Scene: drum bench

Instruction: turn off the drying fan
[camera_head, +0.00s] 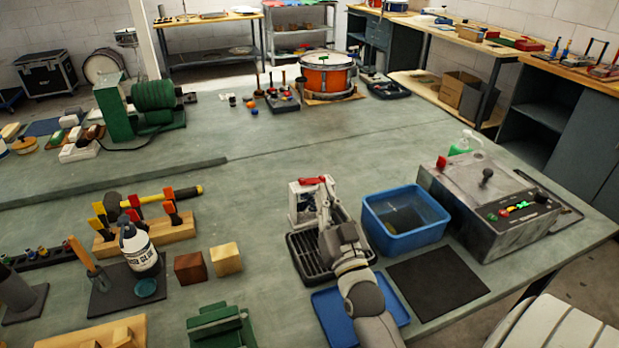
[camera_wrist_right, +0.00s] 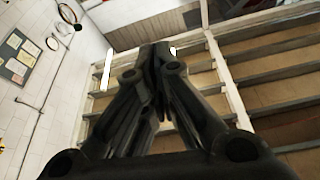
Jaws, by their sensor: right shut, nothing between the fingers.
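A small white box with a red part on top (camera_head: 299,200) stands at the back of a black slatted rack (camera_head: 300,262) in the head view. It looks like the drying fan, but I cannot tell its switch position. My right gripper (camera_head: 322,190) is right at the box's right side, close to the red part, and covers some of the box. I cannot tell whether they touch. In the right wrist view the fingers (camera_wrist_right: 155,55) are together with nothing between them, and the box does not show there. My left gripper is not in view.
A blue bin (camera_head: 371,219) stands just right of my right arm, with a grey machine (camera_head: 510,238) beyond it. A blue tray (camera_head: 329,318) lies under my forearm. Wooden blocks (camera_head: 226,259) and a glue bottle (camera_head: 139,250) stand left. The bench behind the box is clear.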

